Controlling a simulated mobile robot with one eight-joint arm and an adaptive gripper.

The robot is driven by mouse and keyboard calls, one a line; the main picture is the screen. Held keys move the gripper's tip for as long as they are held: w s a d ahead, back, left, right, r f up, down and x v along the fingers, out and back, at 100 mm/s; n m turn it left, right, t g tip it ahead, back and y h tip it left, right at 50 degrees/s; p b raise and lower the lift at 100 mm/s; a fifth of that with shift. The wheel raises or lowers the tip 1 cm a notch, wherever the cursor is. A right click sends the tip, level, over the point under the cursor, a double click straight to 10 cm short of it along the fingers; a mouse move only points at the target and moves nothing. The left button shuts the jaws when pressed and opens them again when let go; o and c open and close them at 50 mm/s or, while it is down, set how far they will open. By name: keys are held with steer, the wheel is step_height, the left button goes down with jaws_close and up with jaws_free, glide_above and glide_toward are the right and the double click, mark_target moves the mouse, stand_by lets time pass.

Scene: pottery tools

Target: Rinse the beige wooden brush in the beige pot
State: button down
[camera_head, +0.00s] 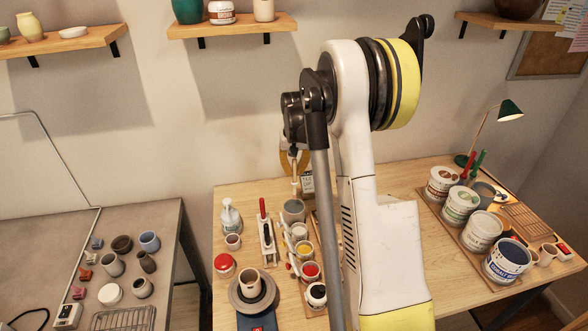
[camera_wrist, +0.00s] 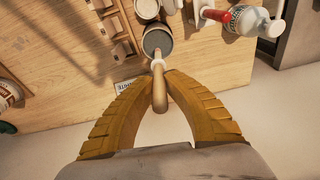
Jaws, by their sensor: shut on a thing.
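My gripper (camera_wrist: 160,78), with yellow ribbed fingers, is shut on the beige wooden brush (camera_wrist: 159,94). The brush handle lies between the fingertips, and its pale lower end points toward the pot. In the head view the brush (camera_head: 295,186) hangs roughly upright below my gripper (camera_head: 295,166), which is partly hidden by my arm. The pot (camera_head: 293,213) stands on the wooden table directly below the brush. In the wrist view the pot (camera_wrist: 157,53) shows a grey inside. I cannot tell whether the brush tip is inside the pot or just above it.
A spray bottle (camera_head: 230,215) stands left of the pot. A red-handled tool (camera_head: 265,228) and several paint jars (camera_head: 304,250) crowd the table nearby. A pottery wheel (camera_head: 240,298) with a cup is at the front. Large labelled tubs (camera_head: 482,230) stand at the right.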

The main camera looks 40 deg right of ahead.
mark_target(294, 182)
steer(key=shift+w+f+b, duration=0.15)
steer(key=shift+f+b, duration=2.45)
steer(key=shift+f, duration=1.35)
